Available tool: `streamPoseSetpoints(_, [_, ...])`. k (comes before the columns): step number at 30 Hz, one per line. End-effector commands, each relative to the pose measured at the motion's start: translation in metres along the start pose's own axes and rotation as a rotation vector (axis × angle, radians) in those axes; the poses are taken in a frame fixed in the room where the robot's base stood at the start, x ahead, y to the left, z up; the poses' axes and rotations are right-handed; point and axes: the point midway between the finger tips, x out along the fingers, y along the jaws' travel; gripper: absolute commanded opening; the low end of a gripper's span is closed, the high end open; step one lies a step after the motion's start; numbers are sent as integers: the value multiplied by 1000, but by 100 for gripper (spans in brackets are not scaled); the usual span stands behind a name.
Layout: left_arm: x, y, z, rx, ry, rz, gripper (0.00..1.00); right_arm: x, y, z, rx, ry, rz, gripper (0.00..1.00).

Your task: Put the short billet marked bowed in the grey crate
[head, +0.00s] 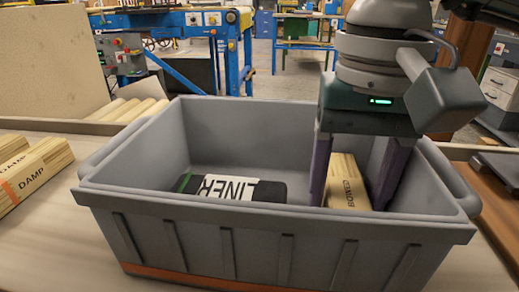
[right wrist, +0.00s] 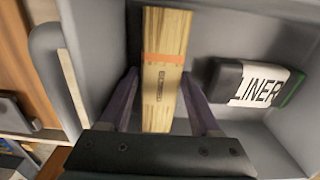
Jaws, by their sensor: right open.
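The short billet marked BOWED (head: 346,184) is a pale wooden block inside the grey crate (head: 290,232), at its right side. In the right wrist view the fingers (right wrist: 163,92) stand open, with a gap beside the billet. The billet's lower end is hidden by the crate's front wall in the head view. My left gripper is not in view.
A black item with a white LINER label (head: 235,188) lies in the crate, left of the billet. Billets marked DAMP (head: 32,178) lie on the table at the left. Several pale wood pieces (head: 135,110) lie behind the crate. The crate walls stand close around my right gripper.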

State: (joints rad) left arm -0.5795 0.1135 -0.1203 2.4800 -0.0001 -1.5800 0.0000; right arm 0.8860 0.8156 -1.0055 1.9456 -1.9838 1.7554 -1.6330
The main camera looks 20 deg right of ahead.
Motion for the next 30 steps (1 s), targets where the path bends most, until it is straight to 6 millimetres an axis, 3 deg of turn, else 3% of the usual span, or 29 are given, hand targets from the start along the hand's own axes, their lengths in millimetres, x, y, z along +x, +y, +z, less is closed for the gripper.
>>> streamPoseSetpoints(4, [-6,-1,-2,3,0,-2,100,-18,-1,-1,0,2,-2,64])
streamPoseSetpoints(12, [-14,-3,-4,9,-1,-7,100,-81,-1,-1,-1,6,-4,64])
streamPoseSetpoints(18, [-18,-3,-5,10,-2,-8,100,-113,-1,0,0,2,-2,64])
streamPoseSetpoints(30, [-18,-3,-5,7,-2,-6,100,-123,0,0,0,0,-1,64])
